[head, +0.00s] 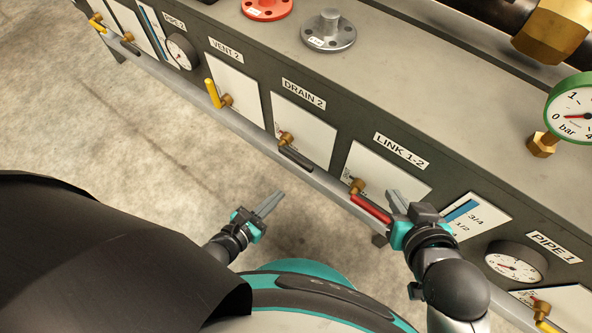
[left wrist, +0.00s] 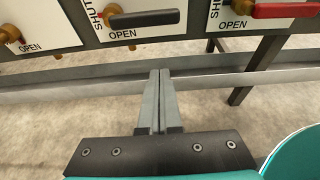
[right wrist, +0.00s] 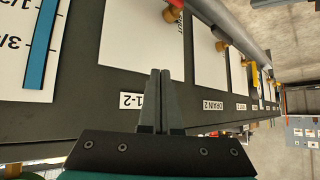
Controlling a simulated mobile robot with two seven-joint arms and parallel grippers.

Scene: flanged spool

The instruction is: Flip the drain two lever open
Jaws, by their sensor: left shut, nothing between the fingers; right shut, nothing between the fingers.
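The drain two lever (head: 296,157) is a black handle on a brass valve (head: 285,139), below the DRAIN 2 label (head: 303,94). In the left wrist view the lever (left wrist: 145,18) lies level, pointing right from its pivot, just above the word OPEN; SHUT is upright at its left. My left gripper (head: 275,197) is shut and empty, in front of the panel below the lever, apart from it. My right gripper (head: 395,200) is shut and empty near the LINK 1-2 panel and its red lever (head: 371,209). In the right wrist view the DRAIN 2 label (right wrist: 213,105) shows beyond the fingers.
A metal rail (head: 262,148) runs along the panel's lower edge. The yellow VENT 2 lever (head: 212,93) stands left of the drain lever. Gauges and pipe fittings are at the right. Grey and red flanges (head: 328,31) sit on top. The floor in front is clear.

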